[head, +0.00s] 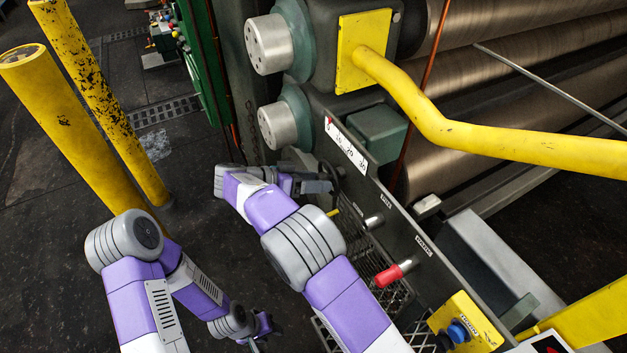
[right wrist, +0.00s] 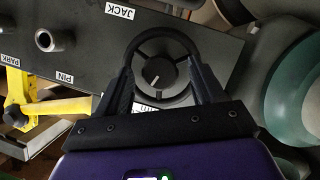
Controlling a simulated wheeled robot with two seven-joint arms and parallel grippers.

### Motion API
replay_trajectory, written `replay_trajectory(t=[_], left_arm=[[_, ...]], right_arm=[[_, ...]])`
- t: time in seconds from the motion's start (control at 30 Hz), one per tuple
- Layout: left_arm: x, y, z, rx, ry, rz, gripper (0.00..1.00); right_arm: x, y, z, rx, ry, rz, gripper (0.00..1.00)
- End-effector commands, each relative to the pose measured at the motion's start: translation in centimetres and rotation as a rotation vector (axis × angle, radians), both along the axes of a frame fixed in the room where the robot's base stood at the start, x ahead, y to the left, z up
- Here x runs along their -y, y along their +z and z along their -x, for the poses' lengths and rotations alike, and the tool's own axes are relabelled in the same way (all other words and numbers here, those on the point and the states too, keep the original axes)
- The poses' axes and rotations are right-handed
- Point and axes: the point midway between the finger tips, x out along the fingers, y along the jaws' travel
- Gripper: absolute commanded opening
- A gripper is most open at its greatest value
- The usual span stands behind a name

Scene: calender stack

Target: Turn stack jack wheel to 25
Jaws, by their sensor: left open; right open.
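The stack jack wheel (right wrist: 160,74) is a dark spoked handwheel on the panel, with a white line on its hub. My right gripper (right wrist: 161,88) is open, with one finger on each side of the wheel; whether they touch the rim I cannot tell. In the head view, my right gripper (head: 322,185) is at the panel and hides most of the wheel. A white scale plate (head: 346,145) with numbers, 20 and 30 among them, sits above, with a small red mark near its left end. My left gripper (head: 258,336) is open and empty, low, away from the panel.
A red-handled lever (head: 392,273) and a metal knob (head: 374,221) stick out along the panel. Yellow posts (head: 75,130) stand at left. A yellow bent pipe (head: 440,125) crosses the rollers.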

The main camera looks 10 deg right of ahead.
Motion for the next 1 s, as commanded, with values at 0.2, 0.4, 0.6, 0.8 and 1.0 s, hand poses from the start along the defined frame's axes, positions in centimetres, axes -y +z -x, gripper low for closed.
replay_trajectory(t=[0.2, 0.4, 0.6, 0.8, 1.0], left_arm=[[0.0, 0.2, 0.0, 0.0, 0.0, 0.0, 0.43], [0.0, 0.7, 0.0, 0.0, 0.0, 0.0, 0.43], [0.0, 0.9, 0.0, 0.0, 0.0, 0.0, 0.43], [0.0, 1.0, 0.0, 0.0, 0.0, 0.0, 0.43], [0.0, 1.0, 0.0, 0.0, 0.0, 0.0, 0.43]], right_arm=[[-1.4, 0.6, 0.2, 0.002, 0.004, -0.001, 0.68], [-4.7, 1.8, 1.0, 0.003, 0.004, 0.0, 0.68], [-6.6, 2.5, 1.4, 0.001, 0.001, 0.0, 0.68], [-7.0, 2.6, 1.5, 0.0, 0.0, 0.0, 0.68], [-6.9, 2.5, 1.5, -0.004, 0.0, -0.001, 0.68]])
